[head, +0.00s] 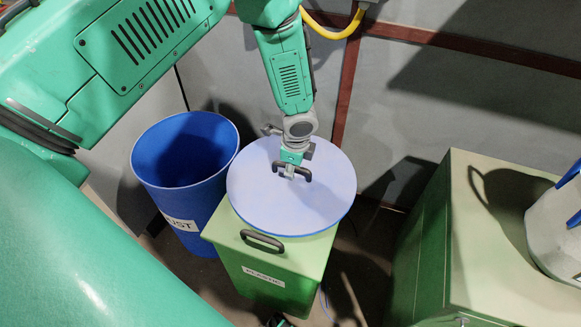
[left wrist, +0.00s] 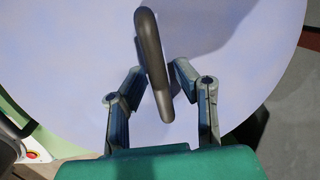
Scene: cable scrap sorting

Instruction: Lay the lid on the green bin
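The lid (head: 310,215) is a round pale blue-white disc with a black bar handle. It lies over the top of the green bin (head: 265,262), which carries a PLASTIC label and a dark front handle. The bin's front rim shows; the rest is hidden under the lid, and I cannot tell whether the lid rests fully on it. My left gripper (head: 291,171) is at the lid's handle. In the left wrist view, my left gripper's fingers (left wrist: 160,77) stand on either side of the handle (left wrist: 152,55), with small gaps. My right gripper is not in view.
A round blue bin (head: 183,215) with a partly hidden label stands close on the left. A green cabinet (head: 475,240) stands on the right with a pale container (head: 555,230) on top. A grey wall with dark red rails and a yellow hose (head: 330,30) is behind.

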